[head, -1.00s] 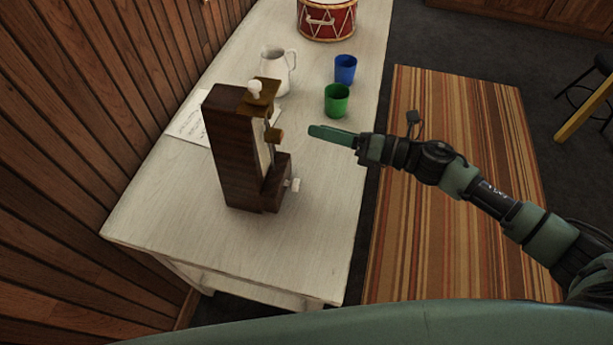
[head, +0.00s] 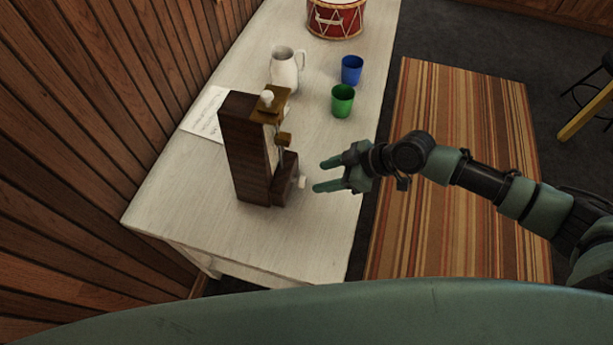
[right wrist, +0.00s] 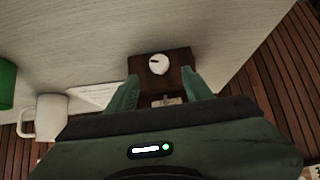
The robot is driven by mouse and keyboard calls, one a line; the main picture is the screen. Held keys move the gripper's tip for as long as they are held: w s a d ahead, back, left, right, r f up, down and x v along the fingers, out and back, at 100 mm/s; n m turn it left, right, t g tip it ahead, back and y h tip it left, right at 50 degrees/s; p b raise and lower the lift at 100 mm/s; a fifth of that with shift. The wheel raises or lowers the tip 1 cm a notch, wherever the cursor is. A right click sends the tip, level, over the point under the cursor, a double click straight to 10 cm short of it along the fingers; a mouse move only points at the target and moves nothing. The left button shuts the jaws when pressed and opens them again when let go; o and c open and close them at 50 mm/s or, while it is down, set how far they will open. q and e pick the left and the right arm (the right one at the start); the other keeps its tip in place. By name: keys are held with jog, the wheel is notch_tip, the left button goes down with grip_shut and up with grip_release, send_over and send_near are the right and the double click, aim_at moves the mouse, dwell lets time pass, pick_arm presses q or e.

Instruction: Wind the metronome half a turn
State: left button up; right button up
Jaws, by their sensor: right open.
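The metronome (head: 247,150) is a tall dark wooden body with a brass top and a brass weight on its front. It stands upright on the pale table. Its white winding key (head: 302,182) sticks out of the lower right side. In the right wrist view the key (right wrist: 158,64) is a round white knob with a dark mark, on the dark wood. My right gripper (head: 317,175) is open and empty, just right of the key, its fingers pointing at it. In the wrist view its two fingers stand apart, below the knob in the picture. My left gripper is not in view.
On the table (head: 190,215), a white pitcher (head: 285,72), a green cup (head: 342,101), a blue cup (head: 351,70) and a red drum (head: 336,18) stand behind. A paper sheet (head: 205,115) lies left of the metronome. A wooden wall (head: 75,130) borders the left.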

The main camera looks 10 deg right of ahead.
aim_at(298, 181)
jog(key=p+x, duration=0.1)
jog(key=x, duration=0.6)
grip_shut()
